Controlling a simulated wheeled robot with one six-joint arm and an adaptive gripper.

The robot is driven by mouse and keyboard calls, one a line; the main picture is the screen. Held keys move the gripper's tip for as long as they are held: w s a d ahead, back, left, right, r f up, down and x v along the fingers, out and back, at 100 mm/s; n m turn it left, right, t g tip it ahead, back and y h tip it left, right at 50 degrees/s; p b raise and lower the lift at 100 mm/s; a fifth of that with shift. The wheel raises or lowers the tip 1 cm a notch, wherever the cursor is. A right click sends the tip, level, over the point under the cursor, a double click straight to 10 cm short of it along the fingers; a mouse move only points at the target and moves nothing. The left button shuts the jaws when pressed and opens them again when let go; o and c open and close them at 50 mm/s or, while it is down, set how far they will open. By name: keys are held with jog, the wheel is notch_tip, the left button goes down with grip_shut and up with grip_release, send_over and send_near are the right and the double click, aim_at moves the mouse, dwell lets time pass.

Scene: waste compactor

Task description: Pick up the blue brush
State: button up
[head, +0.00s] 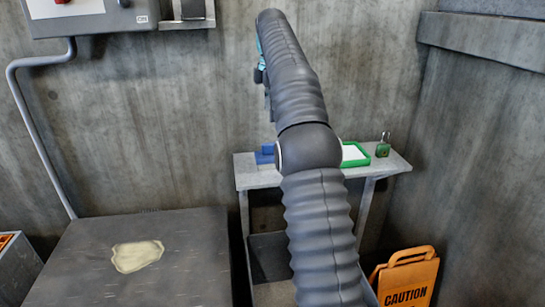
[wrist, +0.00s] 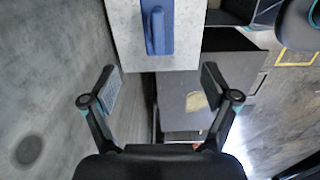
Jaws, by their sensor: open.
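The blue brush (head: 265,154) lies at the left end of a narrow grey shelf table (head: 262,178) against the wall, partly hidden by my arm in the head view. In the wrist view the brush (wrist: 158,30) shows from above as a blue block with a raised handle, on the table's pale top (wrist: 187,57). My gripper (wrist: 158,80) is open and empty, its fingers spread apart, short of the brush in that picture. In the head view my raised arm hides most of the gripper.
A green-rimmed tray (head: 354,154) and a small green padlock-like item (head: 383,146) sit on the table's right part. A dark platform (head: 150,265) with a pale stain stands at left. An orange caution sign (head: 405,280) stands at lower right. Concrete walls enclose the corner.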

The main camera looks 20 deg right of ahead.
jog(key=f+b, duration=0.1)
jog(key=f, duration=0.3)
jog(key=f+b, duration=0.1)
jog(key=f, duration=0.4)
jog(key=f+b, duration=0.1)
jog(key=f, duration=0.4)
jog(key=shift+d, duration=0.25)
jog(key=c, duration=1.4)
jog(key=shift+o, duration=0.2)
jog(key=shift+w+r+p, duration=0.1)
jog(key=shift+r+p, duration=0.2)
jog(key=shift+r, duration=0.55)
notch_tip(320, 180, up, 3)
jog(key=shift+f+p, duration=0.1)
jog(key=shift+p, duration=0.2)
jog(key=s+d+r, duration=0.3)
jog(key=s+r, duration=0.3)
jog(key=s, duration=0.5)
jog(key=shift+s+r+b, duration=0.2)
jog(key=shift+r+b, duration=0.1)
jog(key=shift+b, duration=0.1)
